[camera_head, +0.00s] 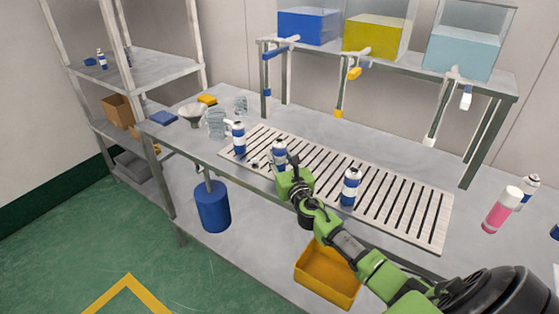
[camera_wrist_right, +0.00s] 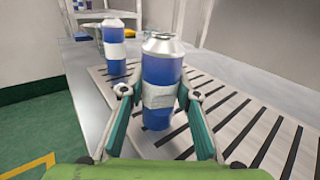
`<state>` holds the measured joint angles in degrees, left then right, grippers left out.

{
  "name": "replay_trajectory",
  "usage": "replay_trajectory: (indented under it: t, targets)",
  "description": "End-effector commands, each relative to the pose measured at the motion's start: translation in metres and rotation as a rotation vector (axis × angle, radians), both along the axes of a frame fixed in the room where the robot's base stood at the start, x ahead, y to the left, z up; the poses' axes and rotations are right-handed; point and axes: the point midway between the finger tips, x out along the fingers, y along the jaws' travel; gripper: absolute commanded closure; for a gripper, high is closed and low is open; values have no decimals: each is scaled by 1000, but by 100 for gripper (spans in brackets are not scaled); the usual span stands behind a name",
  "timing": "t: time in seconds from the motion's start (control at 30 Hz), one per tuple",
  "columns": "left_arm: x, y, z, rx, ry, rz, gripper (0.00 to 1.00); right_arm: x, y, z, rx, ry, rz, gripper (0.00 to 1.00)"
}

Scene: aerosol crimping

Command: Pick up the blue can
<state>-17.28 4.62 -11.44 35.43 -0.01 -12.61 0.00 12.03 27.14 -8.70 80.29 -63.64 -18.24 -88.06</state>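Three blue-and-white cans with silver tops stand upright on the slatted rack (camera_head: 412,212): a left can (camera_head: 238,138), a middle can (camera_head: 279,148) and a right can (camera_head: 350,188). My right gripper (camera_head: 284,172) is at the middle can, on its near side. In the right wrist view, the open fingers of my right gripper (camera_wrist_right: 159,92) are on either side of this can (camera_wrist_right: 162,68), with a visible gap at the left finger. The left can (camera_wrist_right: 114,48) stands behind it to the left. My left gripper is not in view.
Glass beakers (camera_head: 217,122) and a bowl (camera_head: 192,114) are at the left. Tanks with taps stand on a raised shelf (camera_head: 400,70) behind. A yellow bin (camera_head: 325,275) is below the table.

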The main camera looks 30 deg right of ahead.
Motion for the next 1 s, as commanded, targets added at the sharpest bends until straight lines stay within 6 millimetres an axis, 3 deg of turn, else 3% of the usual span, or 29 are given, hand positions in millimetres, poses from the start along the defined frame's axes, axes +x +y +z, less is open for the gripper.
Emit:
replay_trajectory:
  t: [0.43,0.67,1.0]
  targets:
    - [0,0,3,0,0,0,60,0,-1,5,-1,-2,0,96]
    - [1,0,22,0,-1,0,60,0,0,37,-3,-3,1,96]
    - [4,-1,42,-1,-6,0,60,-56,24,95,-4,2,5,96]
